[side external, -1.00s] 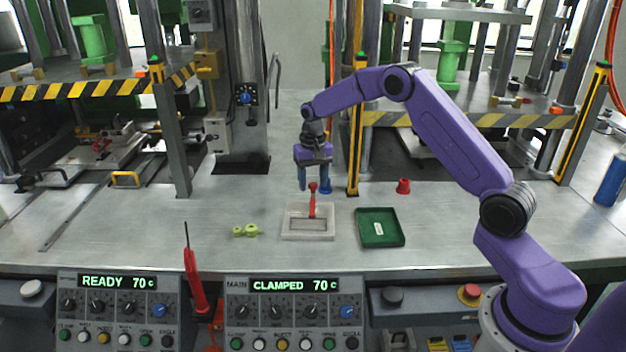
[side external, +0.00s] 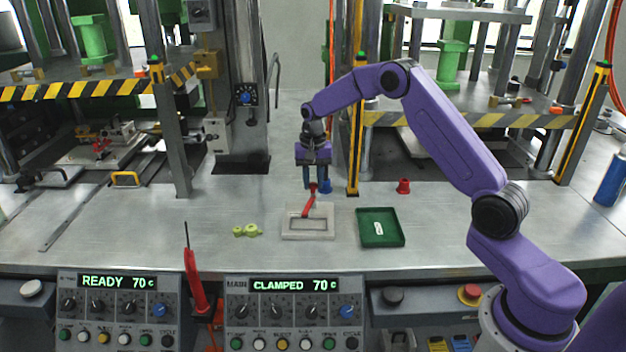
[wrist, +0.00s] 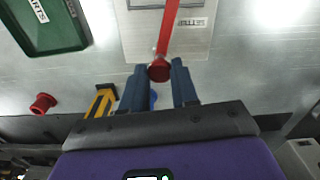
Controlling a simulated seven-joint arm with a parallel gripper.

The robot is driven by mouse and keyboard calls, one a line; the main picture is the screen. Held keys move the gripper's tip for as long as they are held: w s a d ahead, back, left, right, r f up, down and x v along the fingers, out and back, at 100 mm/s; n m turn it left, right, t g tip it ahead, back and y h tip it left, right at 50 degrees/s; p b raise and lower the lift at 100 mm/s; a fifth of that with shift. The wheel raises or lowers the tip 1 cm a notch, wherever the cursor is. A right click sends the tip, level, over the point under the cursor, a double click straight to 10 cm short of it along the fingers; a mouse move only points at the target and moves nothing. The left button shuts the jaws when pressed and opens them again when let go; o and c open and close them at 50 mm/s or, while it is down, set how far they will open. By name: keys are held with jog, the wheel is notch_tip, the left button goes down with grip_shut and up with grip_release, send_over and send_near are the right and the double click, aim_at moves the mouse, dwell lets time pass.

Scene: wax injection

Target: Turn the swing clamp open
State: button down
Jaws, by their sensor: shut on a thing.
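The swing clamp (side external: 308,205) is a red bar with a round red knob at its far end; its near end lies over a pale grey rectangular mould (side external: 327,233) on the bench. The bar slants, knob end to the right, in the side view. My gripper (side external: 313,187) points down at the mould's back edge, its blue fingers shut on the knob. In the wrist view, the red knob (wrist: 159,70) sits between the fingertips of my gripper (wrist: 158,78), and the red bar runs away from it over the mould (wrist: 137,38).
A green tray (side external: 366,238) with a white label stands right of the mould. Yellow-green pieces (side external: 246,230) lie to the left. Control panels line the front.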

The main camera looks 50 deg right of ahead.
jog(key=m, duration=0.3)
jog(key=shift+r+m, duration=0.1)
jog(key=shift+m, duration=0.3)
jog(key=m, duration=0.3)
jog(key=shift+m, duration=0.3)
jog(key=m, duration=0.3)
jog(key=shift+m, duration=2.3)
jog(key=c, duration=0.9)
grip_release()
jog(key=shift+o, duration=0.2)
